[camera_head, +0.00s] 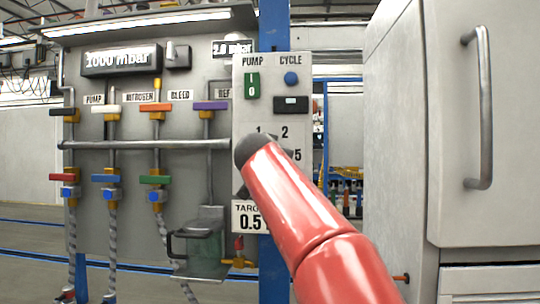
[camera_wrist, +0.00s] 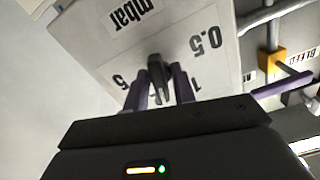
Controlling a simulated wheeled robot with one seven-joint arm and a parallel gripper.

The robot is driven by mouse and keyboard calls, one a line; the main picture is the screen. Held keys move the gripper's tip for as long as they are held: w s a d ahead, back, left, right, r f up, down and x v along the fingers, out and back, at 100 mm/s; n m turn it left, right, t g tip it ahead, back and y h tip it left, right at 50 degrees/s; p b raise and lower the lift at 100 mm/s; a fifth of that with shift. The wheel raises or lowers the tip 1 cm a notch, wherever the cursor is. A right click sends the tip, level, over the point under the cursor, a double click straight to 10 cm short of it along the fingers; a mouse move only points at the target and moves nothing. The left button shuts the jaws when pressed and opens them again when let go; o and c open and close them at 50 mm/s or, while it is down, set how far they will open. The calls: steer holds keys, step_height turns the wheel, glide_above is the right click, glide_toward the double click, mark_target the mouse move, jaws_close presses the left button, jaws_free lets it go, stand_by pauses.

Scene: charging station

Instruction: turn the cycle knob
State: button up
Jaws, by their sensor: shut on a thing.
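The dark knob (camera_wrist: 157,72) sits on a pale panel face among printed numbers, with 0.5, 1 and 5 readable in the wrist view. My gripper (camera_wrist: 160,84) has its two purple fingers on either side of the knob, shut on it. Which number the knob points to is not clear. In the head view the control panel (camera_head: 305,115) shows the numbers 1, 2 and 5, a PUMP switch in green (camera_head: 252,85) and a blue round button (camera_head: 291,78) under CYCLE.
Left of the panel is a grey board (camera_head: 140,215) with pipes and several coloured valve handles. A grey metal box (camera_head: 203,245) is low on it. A tall pale cabinet (camera_head: 400,150) with a long handle (camera_head: 485,110) stands close on the right.

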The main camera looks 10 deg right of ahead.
steer(key=n, duration=0.4)
steer(key=shift+a+n+p, duration=0.1)
steer(key=shift+n+p, duration=0.2)
steer(key=n+p, duration=0.1)
steer(key=n, duration=0.4)
steer(key=n+p, duration=0.2)
steer(key=n, duration=0.4)
steer(key=shift+n, duration=0.4)
steer(key=shift+f+n+p, duration=0.1)
steer(key=shift+n+p, duration=0.5)
steer(key=shift+n, duration=1.6)
steer(key=o, duration=0.7)
steer(key=shift+a, duration=0.1)
